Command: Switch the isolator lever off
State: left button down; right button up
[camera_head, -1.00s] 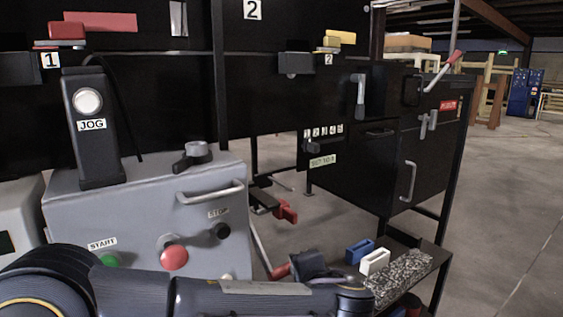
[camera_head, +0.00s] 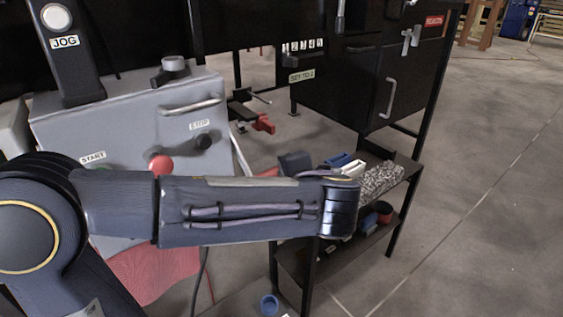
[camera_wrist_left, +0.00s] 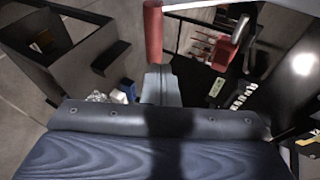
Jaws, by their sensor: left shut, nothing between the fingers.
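My left gripper (camera_wrist_left: 160,84) is shut and empty. A red grip (camera_wrist_left: 153,35) on a pale rod stands just beyond the fingertips in the left wrist view. I cannot tell whether they touch. In the head view the pale rod (camera_head: 240,155) slopes down behind my arm, which hides most of the grip. No isolator label is readable, so I cannot confirm this is the isolator lever. My right gripper is not in view.
The grey control box (camera_head: 125,125) with a red button (camera_head: 161,165) stands at left. A black cabinet (camera_head: 340,85) stands behind, right of centre. A low shelf (camera_head: 405,165) holds blue, white and speckled blocks. Open floor lies at right.

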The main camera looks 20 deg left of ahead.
pick_arm(q)
jog(key=p+v, duration=0.2)
jog(key=v, duration=0.7)
jog(key=shift+s+f, duration=0.15)
jog(key=shift+f, duration=0.25)
jog(key=s+a+f+n+g+h, duration=0.3)
jog(key=s+a+f+g, duration=0.2)
jog(key=s+a+f, duration=0.3)
jog(key=s+f+n+h, duration=0.6)
jog(key=s+n+h, duration=0.1)
jog(key=s+h, duration=0.15)
notch_tip(320, 180, up, 30)
jog(key=d+t+p, duration=0.1)
jog(key=p, duration=2.9)
jog(key=shift+w+n+h, duration=0.3)
jog(key=shift+h, duration=0.05)
